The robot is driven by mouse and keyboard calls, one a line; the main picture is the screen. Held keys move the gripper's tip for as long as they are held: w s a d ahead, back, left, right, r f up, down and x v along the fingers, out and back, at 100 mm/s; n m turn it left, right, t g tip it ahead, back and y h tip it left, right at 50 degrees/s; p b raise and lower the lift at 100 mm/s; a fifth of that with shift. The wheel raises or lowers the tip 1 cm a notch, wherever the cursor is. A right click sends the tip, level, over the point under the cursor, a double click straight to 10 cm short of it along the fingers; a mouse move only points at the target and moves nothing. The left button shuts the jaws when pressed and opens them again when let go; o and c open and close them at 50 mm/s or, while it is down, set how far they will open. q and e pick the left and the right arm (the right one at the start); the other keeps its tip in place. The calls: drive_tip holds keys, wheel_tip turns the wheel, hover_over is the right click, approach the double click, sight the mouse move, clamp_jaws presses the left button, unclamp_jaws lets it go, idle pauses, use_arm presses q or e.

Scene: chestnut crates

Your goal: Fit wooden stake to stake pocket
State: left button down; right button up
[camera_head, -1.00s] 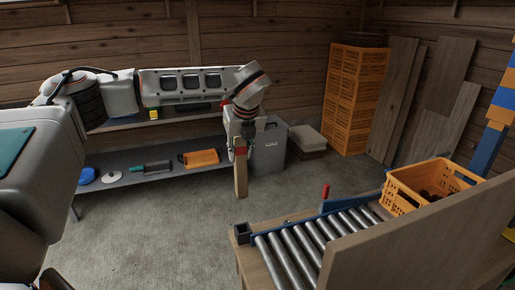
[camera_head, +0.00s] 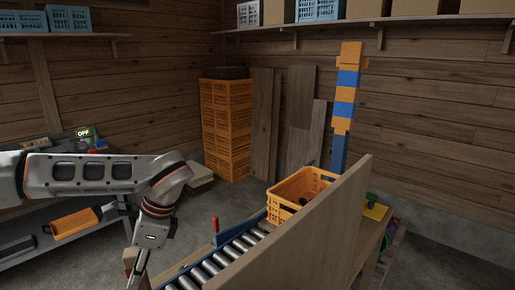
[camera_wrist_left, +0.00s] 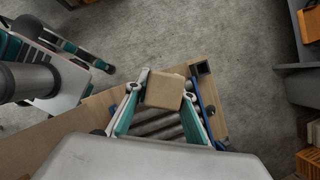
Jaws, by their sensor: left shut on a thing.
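My left gripper (camera_head: 138,268) is at the lower left of the head view, above the near end of the roller conveyor. In the left wrist view its teal fingers (camera_wrist_left: 162,96) are shut on the wooden stake (camera_wrist_left: 164,86), seen end-on as a square tan block. In the head view, only a bit of brown wood (camera_head: 129,257) shows beside the gripper. The stake pocket (camera_wrist_left: 201,68) is a dark square socket at the bench corner, just right of and beyond the stake in the wrist view. The stake appears apart from it. The pocket is not visible in the head view. My right gripper is out of view.
The roller conveyor (camera_head: 215,266) carries an orange crate (camera_head: 287,202) at its far end. A red-handled lever (camera_head: 215,226) stands on its blue rail. A tall wooden panel (camera_head: 310,232) borders the right side. A shelf with tools (camera_head: 28,235) is at left.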

use_arm(q)
drive_tip(key=s+d+n, duration=0.1)
drive_tip(key=s+n+g, duration=0.1)
drive_tip(key=s, duration=0.1)
drive_tip(key=s+d+f+n, duration=0.1)
drive_tip(key=shift+s+d+n+h, duration=0.3)
drive_tip(key=shift+s+n+h, duration=0.1)
idle(0.4)
